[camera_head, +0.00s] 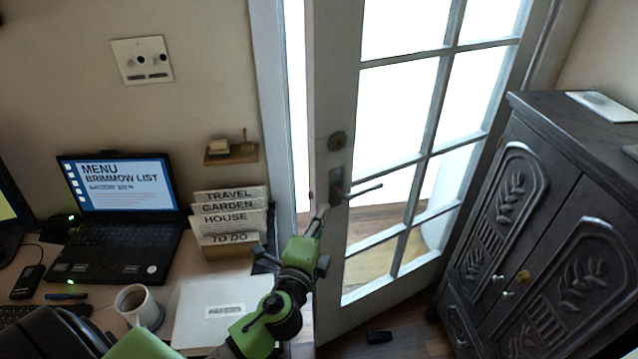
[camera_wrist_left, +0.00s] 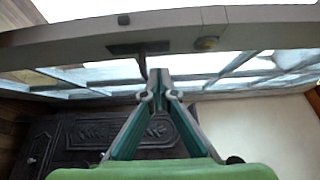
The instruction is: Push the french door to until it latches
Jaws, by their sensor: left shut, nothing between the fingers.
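The french door (camera_head: 330,250) is white with glass panes and stands ajar, with a bright gap between its left edge and the frame (camera_head: 275,130). Its lever handle (camera_head: 343,188) sits below a round lock (camera_head: 337,141). My left gripper (camera_head: 321,212) is shut and empty, its tips at the door's latch-side edge just below the handle; whether they touch is hard to tell. In the left wrist view the door (camera_wrist_left: 210,35) runs across the top and my shut fingertips (camera_wrist_left: 157,76) are close to it, beside the handle. My right gripper is not in view.
A dark carved cabinet (camera_head: 540,200) stands to the right of the door. At left, a desk holds a laptop (camera_head: 120,215), a mug (camera_head: 139,306), a white box (camera_head: 205,310) and a file holder (camera_head: 230,225). A small dark object (camera_head: 379,337) lies on the floor.

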